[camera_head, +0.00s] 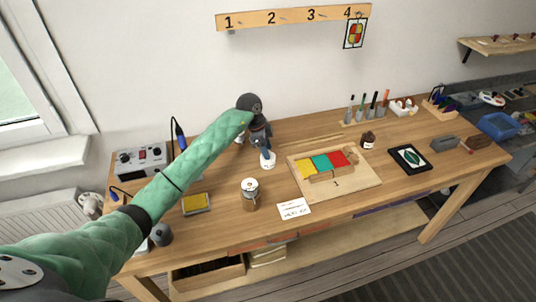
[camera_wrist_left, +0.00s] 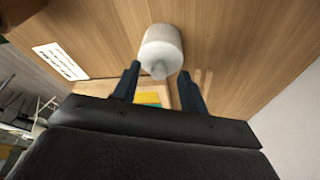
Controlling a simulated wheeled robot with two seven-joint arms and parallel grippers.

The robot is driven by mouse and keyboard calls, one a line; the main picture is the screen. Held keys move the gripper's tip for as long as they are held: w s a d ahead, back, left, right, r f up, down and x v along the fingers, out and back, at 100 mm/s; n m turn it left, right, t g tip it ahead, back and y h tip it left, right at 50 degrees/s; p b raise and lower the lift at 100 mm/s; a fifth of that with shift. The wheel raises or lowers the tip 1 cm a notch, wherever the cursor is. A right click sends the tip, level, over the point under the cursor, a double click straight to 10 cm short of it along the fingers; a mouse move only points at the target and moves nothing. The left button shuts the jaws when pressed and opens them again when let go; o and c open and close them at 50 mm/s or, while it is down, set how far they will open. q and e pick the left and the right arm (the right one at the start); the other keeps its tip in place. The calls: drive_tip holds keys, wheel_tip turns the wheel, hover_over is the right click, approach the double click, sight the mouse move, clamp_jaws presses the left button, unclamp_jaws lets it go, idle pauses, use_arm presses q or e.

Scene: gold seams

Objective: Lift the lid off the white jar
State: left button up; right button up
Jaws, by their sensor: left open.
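The white jar (camera_head: 268,163) stands on the workbench left of its middle, partly hidden by my gripper in the head view. In the left wrist view the jar's white lid (camera_wrist_left: 162,44) shows with a small knob (camera_wrist_left: 160,71) on top. My left gripper (camera_head: 264,150) points down just above the jar. In the left wrist view the left gripper (camera_wrist_left: 158,73) is open, with one finger on each side of the knob and nothing held. I cannot tell whether a finger touches the lid. My right gripper is not in view.
A brownish jar with a pale lid (camera_head: 250,194) stands in front, beside a white card (camera_head: 294,208). A wooden board (camera_head: 362,186) with coloured tiles lies to the right. A yellow sponge tray (camera_head: 195,204) and a control box (camera_head: 140,160) are at left.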

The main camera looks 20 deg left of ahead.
use_arm(q)
drive_tip(key=shift+f, duration=0.15)
drive_tip(key=shift+c, duration=0.2)
clamp_jaws()
